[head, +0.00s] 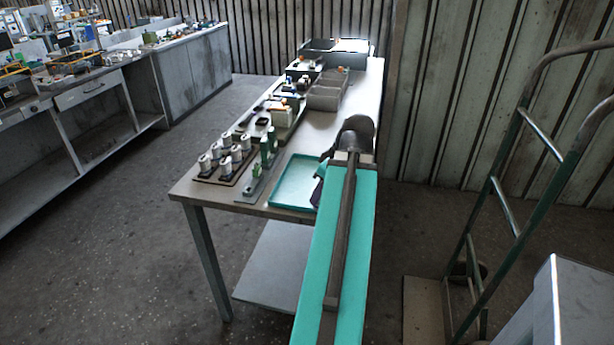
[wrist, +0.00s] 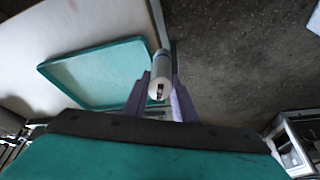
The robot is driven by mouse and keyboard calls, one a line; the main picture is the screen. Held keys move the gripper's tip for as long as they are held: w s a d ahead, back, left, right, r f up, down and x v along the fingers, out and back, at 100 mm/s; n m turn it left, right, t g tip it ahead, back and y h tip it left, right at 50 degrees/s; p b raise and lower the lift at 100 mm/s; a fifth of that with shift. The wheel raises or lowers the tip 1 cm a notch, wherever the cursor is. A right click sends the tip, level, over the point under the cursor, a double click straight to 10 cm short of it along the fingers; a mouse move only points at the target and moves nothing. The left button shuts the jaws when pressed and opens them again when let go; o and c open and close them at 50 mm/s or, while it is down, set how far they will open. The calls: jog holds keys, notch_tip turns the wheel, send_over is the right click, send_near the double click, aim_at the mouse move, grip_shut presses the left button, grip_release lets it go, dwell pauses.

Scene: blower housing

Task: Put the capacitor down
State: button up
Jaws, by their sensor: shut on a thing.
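My gripper (wrist: 160,92) is shut on the capacitor (wrist: 160,72), a pale cylinder whose end with a dark terminal faces the wrist camera. In the wrist view it appears close to the table's edge, to the right of the empty teal tray (wrist: 100,72). I cannot tell its height above the table. In the head view the teal tray (head: 291,186) lies at the table's near end, and my arm hides the held capacitor and most of my gripper. Several other white capacitors (head: 226,157) stand upright in a dark holder on the table's near left.
A narrow grey holder with green parts (head: 267,152) stands between the capacitors and the teal tray. A green hand truck (head: 520,150) stands at the right. Floor is open left of the table.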

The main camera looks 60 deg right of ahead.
jog(key=shift+w+d+r+p, duration=0.15)
jog(key=shift+w+d+p, duration=0.35)
jog(key=shift+p, duration=0.15)
jog(key=w+d+p, duration=0.1)
jog(key=w+d, duration=0.2)
jog(key=w+d+f+p, duration=0.1)
jog(key=w+d, duration=0.2)
jog(key=w+d+p, duration=0.1)
jog(key=w+d, duration=0.2)
jog(key=shift+w+f, duration=0.3)
jog(key=shift+w, duration=0.1)
jog(key=shift+f, duration=0.1)
jog(key=shift+f+p, duration=0.75)
jog(key=shift+f, duration=0.95)
jog(key=o, duration=0.9)
jog(key=shift+c, duration=0.2)
jog(key=shift+r, duration=0.1)
